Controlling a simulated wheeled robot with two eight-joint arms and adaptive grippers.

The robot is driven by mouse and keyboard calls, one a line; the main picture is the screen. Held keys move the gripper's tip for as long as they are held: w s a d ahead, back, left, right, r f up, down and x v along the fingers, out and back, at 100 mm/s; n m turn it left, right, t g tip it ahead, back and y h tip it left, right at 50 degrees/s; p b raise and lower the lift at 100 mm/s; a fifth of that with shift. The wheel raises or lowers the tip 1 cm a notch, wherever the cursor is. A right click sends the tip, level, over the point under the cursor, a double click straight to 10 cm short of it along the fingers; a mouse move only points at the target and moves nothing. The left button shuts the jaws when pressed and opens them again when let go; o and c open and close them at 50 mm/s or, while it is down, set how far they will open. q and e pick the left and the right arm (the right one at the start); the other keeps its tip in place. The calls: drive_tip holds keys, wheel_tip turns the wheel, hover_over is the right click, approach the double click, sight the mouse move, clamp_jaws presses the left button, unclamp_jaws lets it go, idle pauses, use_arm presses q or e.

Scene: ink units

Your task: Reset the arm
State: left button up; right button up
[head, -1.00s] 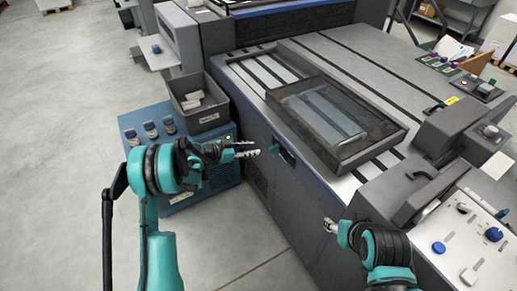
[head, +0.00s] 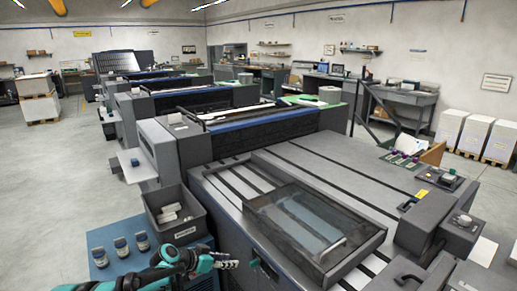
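My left arm, teal and black, comes in at the bottom left of the head view. Its gripper (head: 228,261) points right, beside the front of the large grey press (head: 225,205). The two fingers show small and slightly apart, with nothing seen between them. My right gripper and arm are out of view.
A dark-framed clear tray (head: 370,239) lies on the press. Open floor (head: 50,190) is at left. Stacked white boxes (head: 474,135) stand at right.

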use_arm(q)
drive_tip(key=s+a+r+n+y, duration=0.15)
drive_tip(key=s+r, duration=0.25)
drive_tip(key=s, duration=0.4)
drive_tip(key=s+r+n+y, duration=0.3)
drive_tip(key=s+r, duration=0.1)
drive_tip(key=s, duration=0.4)
drive_tip(key=s+a+f+n+y, duration=0.1)
drive_tip(key=s+a+y, duration=0.1)
drive_tip(key=s, duration=0.6)
drive_tip(key=s+a+n+y, duration=0.1)
drive_tip(key=s+a+n, duration=0.1)
drive_tip(key=s, duration=0.6)
drive_tip(key=shift+s+a+f+y, duration=0.3)
drive_tip(key=shift+a+f+y, duration=0.05)
drive_tip(key=shift+a, duration=0.15)
drive_tip(key=shift+n, duration=0.25)
